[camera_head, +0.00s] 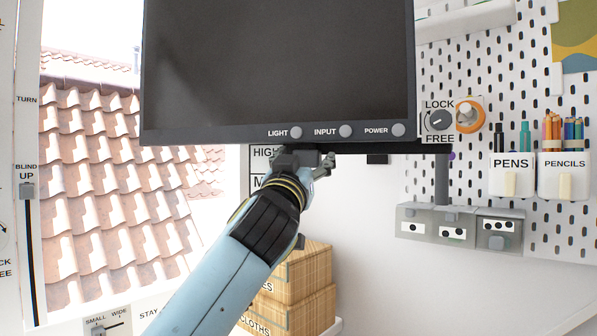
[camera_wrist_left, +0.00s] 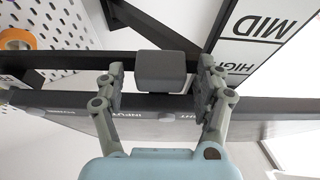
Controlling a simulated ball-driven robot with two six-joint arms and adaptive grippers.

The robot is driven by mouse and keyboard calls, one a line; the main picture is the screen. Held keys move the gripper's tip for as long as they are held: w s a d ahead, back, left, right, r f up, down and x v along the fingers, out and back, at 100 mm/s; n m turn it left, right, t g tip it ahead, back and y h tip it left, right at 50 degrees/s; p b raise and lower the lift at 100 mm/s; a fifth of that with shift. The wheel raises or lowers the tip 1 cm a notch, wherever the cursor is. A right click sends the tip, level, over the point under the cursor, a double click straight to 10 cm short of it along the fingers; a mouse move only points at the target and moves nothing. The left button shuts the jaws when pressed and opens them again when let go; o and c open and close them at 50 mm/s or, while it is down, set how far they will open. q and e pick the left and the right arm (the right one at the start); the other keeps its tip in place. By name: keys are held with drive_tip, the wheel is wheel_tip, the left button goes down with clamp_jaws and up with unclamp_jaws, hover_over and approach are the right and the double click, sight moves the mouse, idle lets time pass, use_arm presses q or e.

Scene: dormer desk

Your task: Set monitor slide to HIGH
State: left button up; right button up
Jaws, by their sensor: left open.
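The monitor (camera_head: 280,70) fills the upper middle of the head view. Below its lower edge, a white label strip shows HIGH (camera_head: 265,153) and part of a lower word. In the left wrist view the strip (camera_wrist_left: 262,45) reads MID and HIGH upside down. A dark grey block (camera_wrist_left: 161,71), seemingly the slide's handle, stands beside the strip. My left gripper (camera_head: 305,162) is open just under the monitor. In the left wrist view its fingers (camera_wrist_left: 161,78) stand on both sides of the block, with gaps showing. My right gripper is out of view.
The LOCK/FREE knob (camera_head: 438,120) and an orange tape roll (camera_head: 482,118) are right of the monitor. A grey socket strip (camera_head: 440,225) hangs below, by pen (camera_head: 511,174) and pencil holders (camera_head: 563,176). Wooden boxes (camera_head: 305,275) stand beneath my arm; a window is at left.

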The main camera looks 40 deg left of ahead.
use_arm(q)
drive_tip(key=v, duration=1.1)
drive_tip(key=shift+s, duration=0.1)
